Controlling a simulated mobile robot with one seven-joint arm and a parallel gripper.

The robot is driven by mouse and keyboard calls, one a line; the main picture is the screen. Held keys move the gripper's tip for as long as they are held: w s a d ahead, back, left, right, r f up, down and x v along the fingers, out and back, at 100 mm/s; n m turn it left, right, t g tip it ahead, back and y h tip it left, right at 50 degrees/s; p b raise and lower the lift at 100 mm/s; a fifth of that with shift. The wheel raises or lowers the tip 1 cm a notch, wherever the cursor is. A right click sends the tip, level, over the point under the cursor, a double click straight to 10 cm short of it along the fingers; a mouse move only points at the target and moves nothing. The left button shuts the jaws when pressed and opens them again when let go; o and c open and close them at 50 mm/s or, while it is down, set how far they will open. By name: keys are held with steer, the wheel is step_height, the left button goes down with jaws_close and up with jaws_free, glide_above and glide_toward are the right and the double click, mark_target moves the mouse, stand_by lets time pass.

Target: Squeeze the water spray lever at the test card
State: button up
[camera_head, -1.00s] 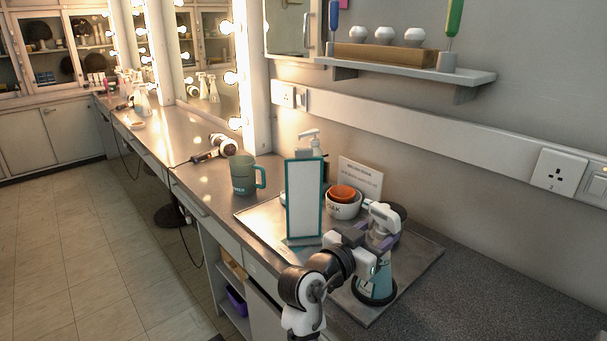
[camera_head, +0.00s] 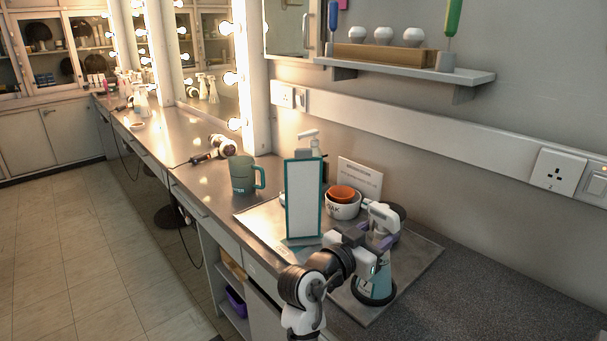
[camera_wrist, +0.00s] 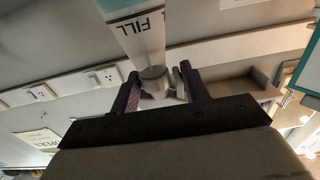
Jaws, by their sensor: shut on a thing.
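The water spray bottle (camera_head: 376,277) stands upright on the grey tray at the front right, teal-blue low down with a dark base ring and a white spray head (camera_head: 383,218). My gripper (camera_head: 380,243) is at its upper part, shut on it just below the head. In the wrist view the bottle (camera_wrist: 145,35) shows upside down with the word FILL, and its neck is between my two dark fingers (camera_wrist: 160,75). The lever itself is hard to make out. The test card (camera_head: 304,198), a white panel with a teal frame, stands upright left of the bottle.
A bowl (camera_head: 343,207) with an orange item in it, a white sign (camera_head: 360,177) and a pump bottle (camera_head: 310,142) stand behind. A green mug (camera_head: 242,175) is left of the tray (camera_head: 415,272). The counter right of the tray is clear. A shelf (camera_head: 420,72) hangs above.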

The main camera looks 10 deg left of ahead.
steer(key=shift+s+d, duration=0.1)
steer(key=shift+d, duration=0.1)
steer(key=shift+c, duration=0.4)
stand_by(0.4)
steer(key=o, duration=0.3)
steer(key=shift+a, duration=0.1)
stand_by(0.4)
steer(key=shift+o, duration=0.7)
steer(key=shift+a+b, duration=0.15)
steer(key=shift+b, duration=0.2)
steer(key=shift+c, duration=0.2)
